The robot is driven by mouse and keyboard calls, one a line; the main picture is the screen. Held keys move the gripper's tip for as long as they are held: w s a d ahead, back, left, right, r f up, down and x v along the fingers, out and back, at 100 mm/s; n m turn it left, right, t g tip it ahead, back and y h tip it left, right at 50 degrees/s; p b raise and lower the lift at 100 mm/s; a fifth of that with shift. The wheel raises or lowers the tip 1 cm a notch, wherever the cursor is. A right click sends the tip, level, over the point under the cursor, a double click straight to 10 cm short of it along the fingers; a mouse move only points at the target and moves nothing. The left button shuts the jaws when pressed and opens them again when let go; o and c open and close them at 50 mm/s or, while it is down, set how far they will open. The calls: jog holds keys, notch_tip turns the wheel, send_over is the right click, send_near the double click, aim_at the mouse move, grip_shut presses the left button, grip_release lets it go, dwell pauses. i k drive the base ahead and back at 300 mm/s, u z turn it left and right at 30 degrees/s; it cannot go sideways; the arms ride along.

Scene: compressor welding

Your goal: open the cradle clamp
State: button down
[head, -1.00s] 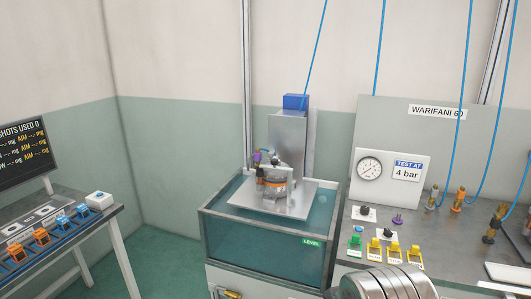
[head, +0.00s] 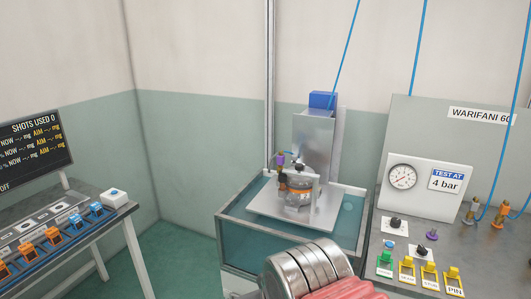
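A small metal compressor (head: 299,199) with an orange band sits on a pale plate (head: 264,211) over the water tank (head: 238,243). Fittings crowd around its top, among them a purple knob (head: 280,160) and a dark-topped orange one. The cradle clamp is too small to pick out among them, and I cannot tell whether it is open or shut. A grey metal column (head: 314,145) with a blue box (head: 322,100) on top stands behind the compressor. My gripper is not in view. Only part of my arm, ribbed metal and red, shows at the bottom, in front of the tank.
On the right, a bench carries a pressure gauge (head: 403,177), a "TEST AT 4 bar" sign (head: 447,180), black knobs and green and yellow switches. On the left, a table holds orange and blue clips and a white button box (head: 115,198). Green floor lies between.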

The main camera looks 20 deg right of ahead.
aim_at(299, 167)
jog(key=u, duration=0.15)
jog(key=i, duration=1.45)
jog(key=z, duration=0.65)
